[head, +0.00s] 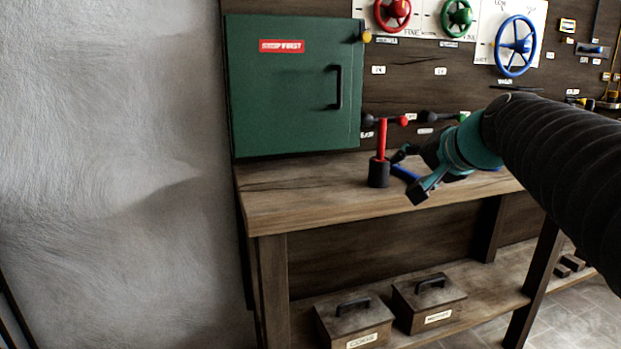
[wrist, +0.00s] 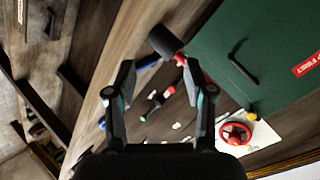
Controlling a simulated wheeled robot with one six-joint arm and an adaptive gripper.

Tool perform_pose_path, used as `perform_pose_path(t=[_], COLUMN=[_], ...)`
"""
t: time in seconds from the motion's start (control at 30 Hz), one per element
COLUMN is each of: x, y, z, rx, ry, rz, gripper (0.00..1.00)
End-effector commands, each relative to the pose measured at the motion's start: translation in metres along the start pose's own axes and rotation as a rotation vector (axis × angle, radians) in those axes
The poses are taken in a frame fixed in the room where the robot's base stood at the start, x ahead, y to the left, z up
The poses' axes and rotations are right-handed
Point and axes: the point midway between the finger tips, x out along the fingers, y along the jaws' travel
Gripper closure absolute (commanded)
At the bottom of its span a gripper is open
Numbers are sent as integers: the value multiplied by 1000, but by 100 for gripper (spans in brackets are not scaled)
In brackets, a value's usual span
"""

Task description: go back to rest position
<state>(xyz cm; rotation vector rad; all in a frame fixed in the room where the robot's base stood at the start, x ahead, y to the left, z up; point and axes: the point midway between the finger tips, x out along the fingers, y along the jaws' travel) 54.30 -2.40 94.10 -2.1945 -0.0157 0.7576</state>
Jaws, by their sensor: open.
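My gripper (head: 411,172) is at the end of my arm, which reaches in from the right in the head view. It hangs over the workbench (head: 300,200), close to the right of a red-handled tool in a black holder (head: 379,173). In the wrist view my gripper (wrist: 160,92) has its two fingers spread wide, with nothing held between them. The black holder also shows in the wrist view (wrist: 164,40), beyond the fingertips. My wrist hides part of the bench top and the back panel.
A green cabinet (head: 290,100) marked "STOP FIRST" stands closed at the bench's left. Red (head: 392,12), green (head: 456,16) and blue (head: 515,46) handwheels are on the back panel. Two lidded wooden boxes (head: 354,325) (head: 430,302) sit on the lower shelf. The bench's front left is clear.

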Motion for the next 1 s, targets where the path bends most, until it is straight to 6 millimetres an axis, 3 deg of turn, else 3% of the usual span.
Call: perform_pose_path(t=[0.03,0.2,0.4,0.5,0.67,1.0], x=[0,-9,-39,-55,-68,-71], y=[22,96,180,213,221,210], z=[28,111,204,241,267,269], rx=[-56,-261,-510,-612,-678,-703], ry=[-44,-191,-358,-409,-410,-392], rz=[60,248,427,479,466,436], gripper=[47,47,47,47,47,47])
